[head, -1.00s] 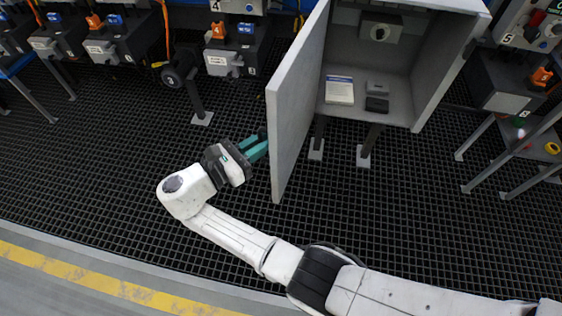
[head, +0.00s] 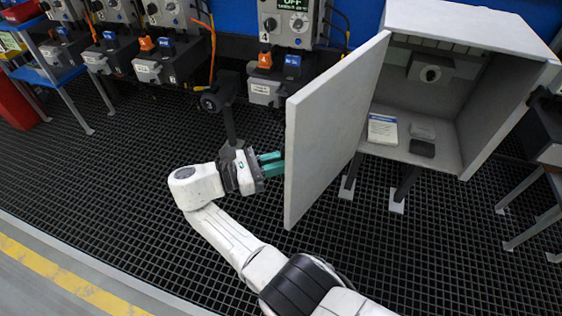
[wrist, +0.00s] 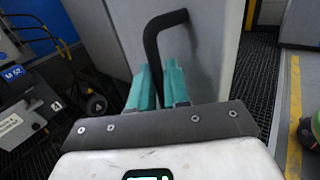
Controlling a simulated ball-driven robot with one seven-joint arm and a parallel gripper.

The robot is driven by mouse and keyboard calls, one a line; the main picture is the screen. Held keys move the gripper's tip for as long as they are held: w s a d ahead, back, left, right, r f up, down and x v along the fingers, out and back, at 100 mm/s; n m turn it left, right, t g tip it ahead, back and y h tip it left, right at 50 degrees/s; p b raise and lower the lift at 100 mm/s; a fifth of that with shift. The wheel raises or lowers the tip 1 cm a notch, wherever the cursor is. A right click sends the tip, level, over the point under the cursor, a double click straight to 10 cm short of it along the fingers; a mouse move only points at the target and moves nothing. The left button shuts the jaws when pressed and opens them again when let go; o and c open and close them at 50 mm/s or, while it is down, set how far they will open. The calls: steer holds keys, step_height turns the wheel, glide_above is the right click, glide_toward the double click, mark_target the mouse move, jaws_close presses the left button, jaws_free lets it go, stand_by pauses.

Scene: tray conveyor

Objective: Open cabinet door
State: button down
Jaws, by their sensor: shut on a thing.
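The grey cabinet (head: 510,108) stands at the right in the head view. Its door (head: 330,130) is hinged on the left side and stands wide open, swung out toward the front, so the inside shows. My gripper (head: 271,165) is at the left, outer face of the door. In the wrist view, the black bent handle (wrist: 153,45) comes out of the door panel (wrist: 205,50) and runs down between the teal fingers of my gripper (wrist: 158,85), which are shut on it. The handle is hidden in the head view.
Inside the cabinet lie a white booklet (head: 382,130) and dark small boxes (head: 422,147). Numbered machine units (head: 265,85) line the back left. A dark post (head: 228,120) stands just behind my gripper. The grid floor (head: 110,165) at the left is clear.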

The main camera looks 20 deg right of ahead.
steer(key=shift+d, duration=0.35)
steer(key=c, duration=1.3)
jaws_free()
steer(key=shift+w+d+f, duration=0.1)
steer(key=shift+d, duration=0.2)
steer(key=shift+c, duration=0.2)
steer(key=shift+a, duration=0.15)
steer(key=shift+a, duration=0.2)
steer(key=shift+a, duration=0.2)
steer(key=a+b, duration=0.7)
steer(key=a, duration=0.3)
steer(key=shift+b, duration=0.35)
